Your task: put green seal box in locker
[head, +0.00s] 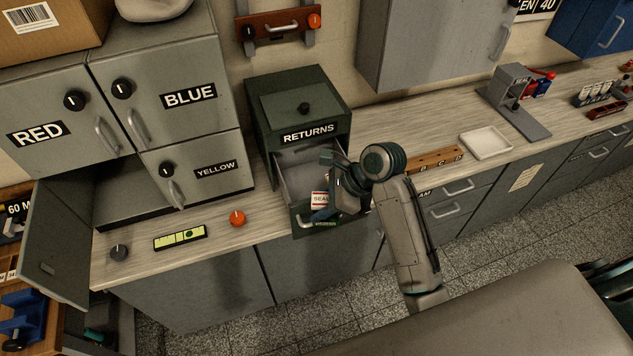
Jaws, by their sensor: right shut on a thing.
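The returns drawer (286,182) is pulled open under its RETURNS label. A small box with a white and red SEAL label (319,199) is at the drawer's front right. Only its labelled part shows clearly, so I cannot make out its body colour. My right gripper (331,200) is shut on this seal box at the drawer's front and hides part of it. Whether the box touches the drawer is unclear. The grey locker bank (139,66) stands at the left. Its lower-left compartment is open, with the door (62,240) swung out to the left. My left gripper is not in view.
The RED, BLUE and YELLOW locker doors are shut. An orange knob (237,218), a green-yellow level-like strip (180,237) and a dark knob (119,252) lie on the counter before the lockers. A white tray (486,143) and a wooden block (435,159) sit to the right.

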